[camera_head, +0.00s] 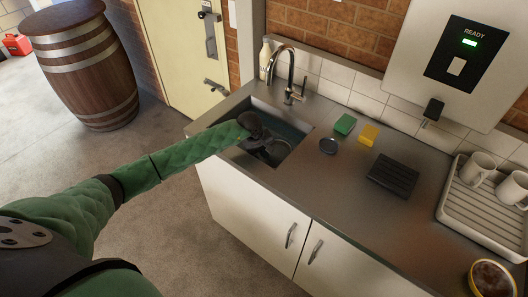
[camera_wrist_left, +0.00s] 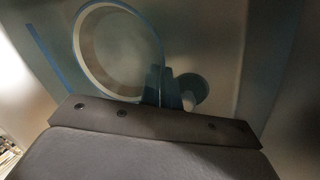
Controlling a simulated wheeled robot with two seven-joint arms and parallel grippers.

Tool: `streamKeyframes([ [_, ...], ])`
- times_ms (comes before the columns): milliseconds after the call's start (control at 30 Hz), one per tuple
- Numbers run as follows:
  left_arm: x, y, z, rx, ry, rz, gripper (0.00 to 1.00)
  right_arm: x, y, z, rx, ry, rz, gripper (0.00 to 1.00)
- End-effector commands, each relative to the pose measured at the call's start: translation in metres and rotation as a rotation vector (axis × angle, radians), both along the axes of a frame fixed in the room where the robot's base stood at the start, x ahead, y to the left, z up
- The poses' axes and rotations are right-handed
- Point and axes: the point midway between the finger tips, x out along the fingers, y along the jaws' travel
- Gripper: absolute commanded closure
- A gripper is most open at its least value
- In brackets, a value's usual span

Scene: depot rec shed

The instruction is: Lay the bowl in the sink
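The sink (camera_head: 300,128) is a dark rectangular basin in the steel counter, below the curved tap. My left gripper (camera_head: 268,150) reaches down into it in the head view, and its fingers are hard to make out there. In the left wrist view, a round bowl (camera_wrist_left: 88,48) with a pale rim lies ahead of the gripper. The left fingers (camera_wrist_left: 162,88) are close together at the bowl's right edge and seem to pinch its wall. Whether the bowl touches the basin floor cannot be told. My right gripper is not in view.
A green sponge (camera_head: 345,123), a yellow sponge (camera_head: 368,135), a dark round item (camera_head: 328,146) and a black ribbed mat (camera_head: 392,178) lie right of the sink. The tap (camera_head: 291,65) stands behind it. A drying rack (camera_head: 468,214) with white mugs is far right.

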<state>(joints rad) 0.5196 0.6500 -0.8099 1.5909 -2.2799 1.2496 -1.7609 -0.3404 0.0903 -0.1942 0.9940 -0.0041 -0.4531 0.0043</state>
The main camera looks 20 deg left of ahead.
Motion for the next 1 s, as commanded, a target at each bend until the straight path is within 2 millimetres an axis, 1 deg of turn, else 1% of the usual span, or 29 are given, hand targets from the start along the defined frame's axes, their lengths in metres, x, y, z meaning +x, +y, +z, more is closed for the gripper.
streamKeyframes([
  [67,0.001,0.000,-0.002,0.000,-0.001,0.000,1.00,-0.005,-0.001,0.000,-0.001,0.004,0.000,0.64],
  [167,0.001,0.000,-0.005,0.001,-0.002,0.001,1.00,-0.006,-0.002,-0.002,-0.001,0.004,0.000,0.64],
  [367,0.001,0.000,-0.005,0.000,-0.003,0.000,1.00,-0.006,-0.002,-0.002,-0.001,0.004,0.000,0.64],
  [567,0.001,0.000,-0.006,0.000,-0.003,0.001,1.00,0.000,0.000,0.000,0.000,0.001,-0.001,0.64],
  [667,0.000,0.000,-0.007,0.001,-0.001,0.000,0.83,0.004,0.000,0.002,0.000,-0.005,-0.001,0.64],
  [700,0.000,0.000,-0.007,0.001,-0.001,0.000,0.75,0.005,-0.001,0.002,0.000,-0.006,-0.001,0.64],
  [1000,0.000,0.000,-0.007,0.001,-0.001,0.000,0.75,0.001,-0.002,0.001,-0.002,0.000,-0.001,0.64],
])
